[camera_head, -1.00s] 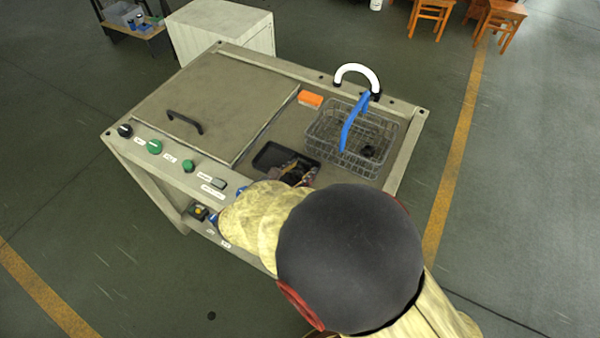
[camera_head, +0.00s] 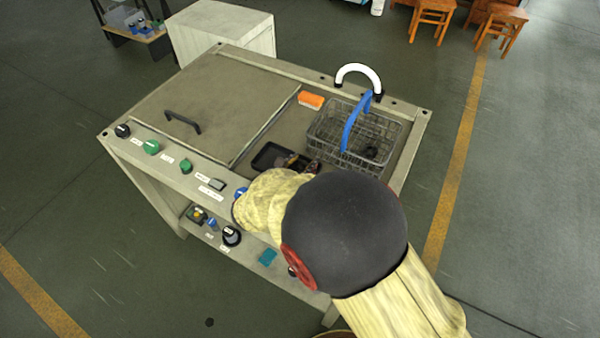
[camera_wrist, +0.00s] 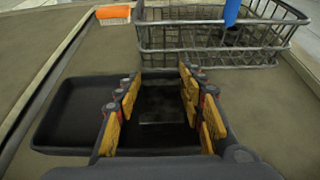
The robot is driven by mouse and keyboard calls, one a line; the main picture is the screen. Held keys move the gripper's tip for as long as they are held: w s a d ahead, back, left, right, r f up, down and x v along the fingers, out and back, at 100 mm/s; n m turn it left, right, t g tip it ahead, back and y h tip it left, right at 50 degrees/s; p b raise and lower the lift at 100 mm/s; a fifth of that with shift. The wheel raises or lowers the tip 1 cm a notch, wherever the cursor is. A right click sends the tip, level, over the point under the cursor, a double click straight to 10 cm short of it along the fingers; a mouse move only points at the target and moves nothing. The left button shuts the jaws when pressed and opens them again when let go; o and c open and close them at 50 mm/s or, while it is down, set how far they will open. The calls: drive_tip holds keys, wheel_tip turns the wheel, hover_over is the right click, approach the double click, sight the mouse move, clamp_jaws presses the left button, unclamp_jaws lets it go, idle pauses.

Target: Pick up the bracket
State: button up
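A black tray (camera_head: 266,154) lies on the worktop in front of the wire basket. It fills the middle of the wrist view (camera_wrist: 75,112). My gripper (camera_wrist: 159,82) is open over the right part of the tray, its yellow-padded fingers apart. Between them is a dark, flat, squarish shape (camera_wrist: 162,108) with a paler front edge. It may be the bracket, but it is too dark against the tray to be sure. No finger clearly touches it. In the head view my gripper (camera_head: 297,162) is partly hidden by my arm.
A wire basket (camera_head: 317,133) with a blue handle (camera_head: 350,132) stands just behind the tray; a small dark object lies in it. An orange-and-white brush-like block (camera_head: 311,100) lies left of the basket. A white curved pipe (camera_head: 358,72) rises behind. A lid with a handle (camera_head: 183,121) covers the left.

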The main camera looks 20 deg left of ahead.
drive_tip(key=shift+c, duration=0.5)
clamp_jaws()
